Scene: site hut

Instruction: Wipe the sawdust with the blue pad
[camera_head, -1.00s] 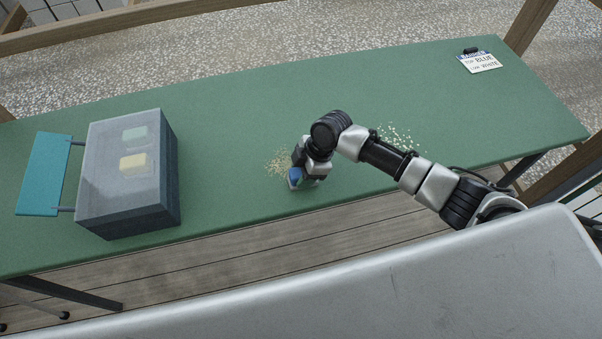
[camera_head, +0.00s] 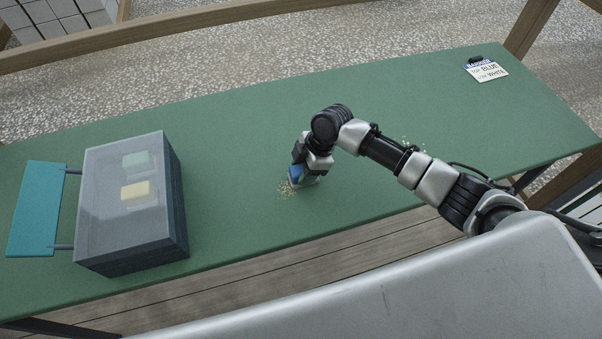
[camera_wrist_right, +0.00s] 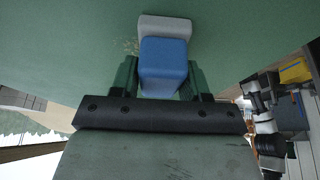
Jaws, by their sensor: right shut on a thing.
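The blue pad (camera_head: 295,174) is in my right gripper (camera_head: 304,178), low over the green table. The right wrist view shows the blue block (camera_wrist_right: 164,66) between the two fingers, with a pale grey part (camera_wrist_right: 165,27) beyond it. A small patch of tan sawdust (camera_head: 285,190) lies right beside the pad, and a few specks (camera_wrist_right: 130,45) show next to it in the wrist view. Pale, whitish bits (camera_head: 408,141) lie farther right, partly hidden behind my right arm. Whether the pad touches the table is hard to tell. My left gripper is out of view.
A dark box (camera_head: 130,262) with a clear top stands at the left, holding a green block (camera_head: 136,160) and a yellow block (camera_head: 138,190). A teal panel (camera_head: 37,210) joins its left side by rods. A card (camera_head: 486,71) lies at the far right. The green table (camera_head: 225,130) is otherwise clear.

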